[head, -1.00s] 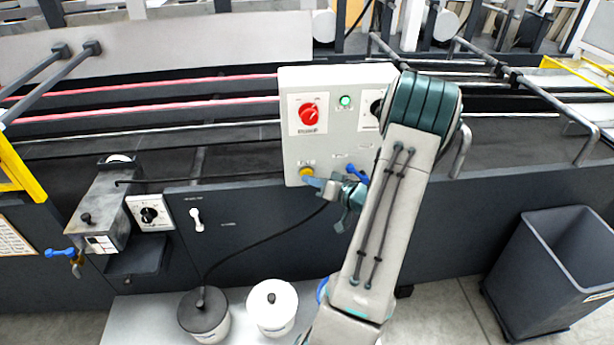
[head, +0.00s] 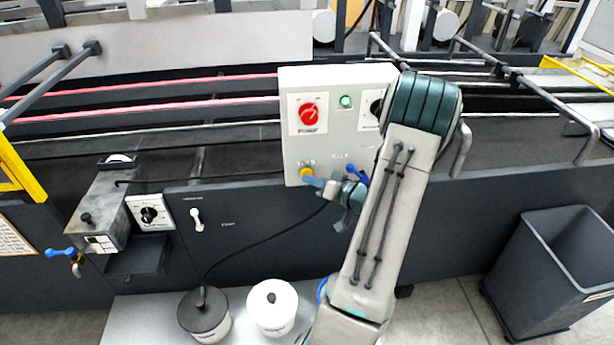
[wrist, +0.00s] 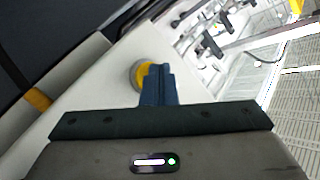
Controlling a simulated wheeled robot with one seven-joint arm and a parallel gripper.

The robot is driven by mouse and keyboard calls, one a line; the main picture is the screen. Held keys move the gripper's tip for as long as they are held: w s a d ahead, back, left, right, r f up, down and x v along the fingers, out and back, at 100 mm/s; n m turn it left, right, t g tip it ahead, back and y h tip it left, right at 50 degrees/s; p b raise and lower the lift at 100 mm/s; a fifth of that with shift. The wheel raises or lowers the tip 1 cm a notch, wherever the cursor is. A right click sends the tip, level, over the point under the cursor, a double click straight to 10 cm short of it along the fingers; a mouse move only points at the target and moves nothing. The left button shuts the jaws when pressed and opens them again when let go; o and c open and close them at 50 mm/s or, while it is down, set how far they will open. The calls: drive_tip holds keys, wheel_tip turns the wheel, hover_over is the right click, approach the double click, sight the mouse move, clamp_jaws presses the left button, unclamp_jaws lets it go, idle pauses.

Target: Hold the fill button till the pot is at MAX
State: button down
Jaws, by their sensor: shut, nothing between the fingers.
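The yellow fill button (head: 306,173) is at the lower left of the white control panel (head: 340,150). In the wrist view the button (wrist: 137,74) is partly hidden behind the fingertips. My gripper (head: 314,182) is shut and empty, with its tips at the button; they appear to touch it, but I cannot tell how far it is pressed. The shut fingers also show in the wrist view (wrist: 158,82). The glue pot (head: 90,215) is the grey box at the left with a small gauge (head: 101,243) on its front; its level is too small to read.
A red knob (head: 309,113) and a lit green lamp (head: 345,101) are on the panel. A dial (head: 149,214) and a white lever (head: 196,218) are beside the pot. Two lidded buckets (head: 204,314) (head: 272,306) stand below. A dark bin (head: 556,265) is at right.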

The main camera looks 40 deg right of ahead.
drive_tip(key=shift+s+a, duration=0.45)
drive_tip(key=shift+s, duration=0.3)
drive_tip(key=s+a, duration=0.1)
drive_tip(key=s, duration=0.2)
drive_tip(key=s+a, duration=0.1)
drive_tip(key=shift+s+a+p, duration=0.15)
drive_tip(key=shift+a+p, duration=0.15)
idle(0.6)
